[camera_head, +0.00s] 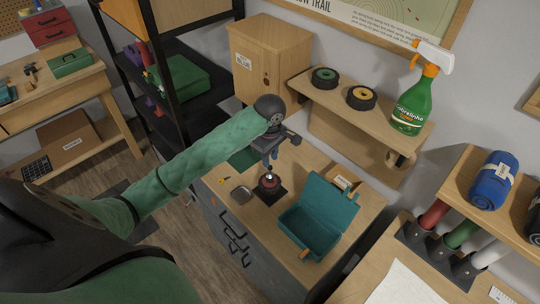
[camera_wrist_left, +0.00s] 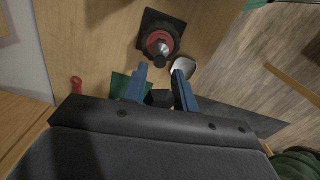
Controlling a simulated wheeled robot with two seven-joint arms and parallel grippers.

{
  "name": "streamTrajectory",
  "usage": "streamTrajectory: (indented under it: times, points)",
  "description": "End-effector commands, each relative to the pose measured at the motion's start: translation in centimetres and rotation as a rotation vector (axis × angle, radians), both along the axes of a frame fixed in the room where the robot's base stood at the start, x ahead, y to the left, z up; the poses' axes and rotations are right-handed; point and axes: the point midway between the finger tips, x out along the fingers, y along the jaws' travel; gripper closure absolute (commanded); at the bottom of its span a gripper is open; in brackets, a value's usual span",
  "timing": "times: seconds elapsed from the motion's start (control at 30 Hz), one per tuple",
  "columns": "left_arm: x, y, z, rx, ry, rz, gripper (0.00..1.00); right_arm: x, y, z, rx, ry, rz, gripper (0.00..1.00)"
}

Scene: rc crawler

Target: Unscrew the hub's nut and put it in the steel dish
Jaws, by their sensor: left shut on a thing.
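The hub (camera_head: 269,184) stands on a dark square base on the bench, with a red ring and a bright metal centre; it also shows in the wrist view (camera_wrist_left: 160,42). My left gripper (camera_head: 274,162) is just above it, pointing down. In the wrist view its blue fingers are shut on a small dark thing (camera_wrist_left: 159,97) that looks like the nut, though its shape is unclear. The fingertips look apart from the hub. The steel dish (camera_head: 241,194) lies left of the hub; the right-hand finger partly covers it in the wrist view (camera_wrist_left: 186,68). My right gripper is not in view.
An open teal case (camera_head: 320,222) stands right of the hub. A dark green mat (camera_head: 243,160) lies behind the dish. A shelf (camera_head: 345,100) with two wheels and a spray bottle (camera_head: 413,97) is above the bench. The bench front left of the hub is mostly free.

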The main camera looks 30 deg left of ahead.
Motion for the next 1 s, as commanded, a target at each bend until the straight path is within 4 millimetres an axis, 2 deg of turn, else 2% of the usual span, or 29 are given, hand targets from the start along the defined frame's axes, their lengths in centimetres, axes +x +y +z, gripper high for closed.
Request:
streamTrajectory:
  times: [0.47, 1.0]
  points:
    - [0.0, 0.0, -0.8, 0.0, 0.001, 0.0, 0.99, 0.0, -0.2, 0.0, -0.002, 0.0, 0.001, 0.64]
    - [0.0, 0.0, -1.6, 0.001, 0.001, 0.001, 0.99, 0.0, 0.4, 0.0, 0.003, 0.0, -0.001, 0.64]
